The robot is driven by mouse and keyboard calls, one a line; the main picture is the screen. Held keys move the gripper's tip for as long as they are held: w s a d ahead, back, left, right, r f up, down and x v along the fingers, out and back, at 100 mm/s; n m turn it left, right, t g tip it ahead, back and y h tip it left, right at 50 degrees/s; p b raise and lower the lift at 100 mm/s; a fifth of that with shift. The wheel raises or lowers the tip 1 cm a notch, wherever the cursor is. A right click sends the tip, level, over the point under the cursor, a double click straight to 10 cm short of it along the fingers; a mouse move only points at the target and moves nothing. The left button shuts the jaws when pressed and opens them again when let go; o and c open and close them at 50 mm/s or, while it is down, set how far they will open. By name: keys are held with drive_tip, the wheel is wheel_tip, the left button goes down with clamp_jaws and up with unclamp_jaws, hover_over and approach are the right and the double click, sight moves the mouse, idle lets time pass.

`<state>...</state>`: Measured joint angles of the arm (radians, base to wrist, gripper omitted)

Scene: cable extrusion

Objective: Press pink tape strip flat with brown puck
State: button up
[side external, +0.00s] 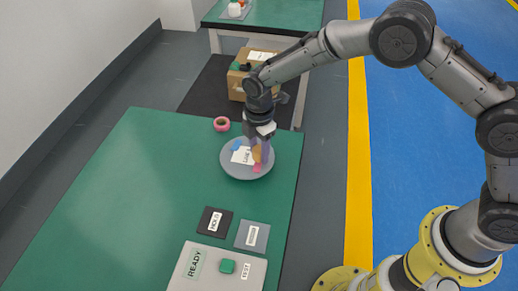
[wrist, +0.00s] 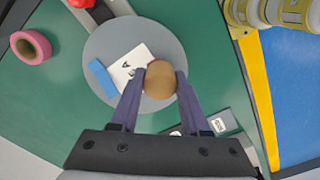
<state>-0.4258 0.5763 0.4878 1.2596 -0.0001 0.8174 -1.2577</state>
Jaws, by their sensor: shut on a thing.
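My gripper (wrist: 155,100) is shut on the brown puck (wrist: 160,80), which is held between its two fingers above the round grey disc (wrist: 115,35). The puck also shows at the gripper in the side view (side external: 257,153). A white card with print (wrist: 126,66) lies on the disc, beside a blue strip (wrist: 102,78). A small pink strip (side external: 257,168) shows near the disc's front edge in the side view; in the wrist view it is mostly hidden by the puck and fingers. I cannot tell whether the puck touches the strip.
A pink tape roll (side external: 221,124) lies on the green table behind the disc. A cardboard box (side external: 240,85) stands beyond. The table's left is clear.

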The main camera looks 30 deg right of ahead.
drive_tip(key=shift+f, duration=0.6)
idle(0.8)
drive_tip(key=shift+r, duration=3.55)
